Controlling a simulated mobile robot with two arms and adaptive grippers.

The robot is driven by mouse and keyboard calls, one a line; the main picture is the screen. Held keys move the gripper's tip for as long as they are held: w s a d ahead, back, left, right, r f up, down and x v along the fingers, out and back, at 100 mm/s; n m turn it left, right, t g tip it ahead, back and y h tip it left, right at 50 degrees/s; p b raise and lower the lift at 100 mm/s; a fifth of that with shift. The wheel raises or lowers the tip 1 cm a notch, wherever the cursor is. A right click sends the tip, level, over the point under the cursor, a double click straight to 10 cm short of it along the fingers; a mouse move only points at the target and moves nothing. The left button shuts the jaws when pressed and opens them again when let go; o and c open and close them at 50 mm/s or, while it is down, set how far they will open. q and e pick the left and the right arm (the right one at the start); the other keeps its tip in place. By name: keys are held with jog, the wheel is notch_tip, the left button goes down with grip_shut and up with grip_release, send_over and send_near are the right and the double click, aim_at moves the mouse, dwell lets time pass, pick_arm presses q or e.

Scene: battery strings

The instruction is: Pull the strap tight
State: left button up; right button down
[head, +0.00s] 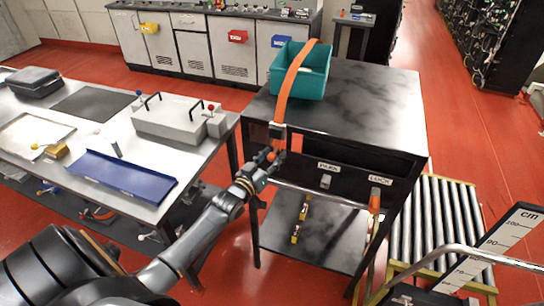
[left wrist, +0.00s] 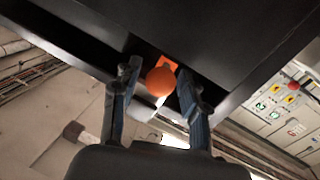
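An orange strap (head: 287,85) runs over a teal bin (head: 316,78) on top of a black cart (head: 375,100). It passes down the cart's near left edge through a small buckle (head: 277,130). An orange ball (head: 271,156) hangs at its lower end, and the ball also shows in the left wrist view (left wrist: 160,81). My left gripper (head: 274,163) is at the ball, below the cart's top edge. In the left wrist view its fingers (left wrist: 158,92) stand on either side of the ball, with small gaps showing. My right gripper is not in view.
The cart has a front push bar (head: 320,197) and a lower shelf (head: 310,238). A grey workbench (head: 225,128) with a blue tray (head: 122,175) stands to the left. A roller conveyor (head: 435,220) is on the right, beside a cm scale board (head: 490,255).

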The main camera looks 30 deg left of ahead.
pick_arm(q)
grip_shut()
jog(key=shift+f, duration=0.15)
notch_tip(320, 180, down, 8)
jog(key=b, duration=0.5)
jog(key=shift+r+b, duration=0.25)
jog(key=shift+b, duration=0.1)
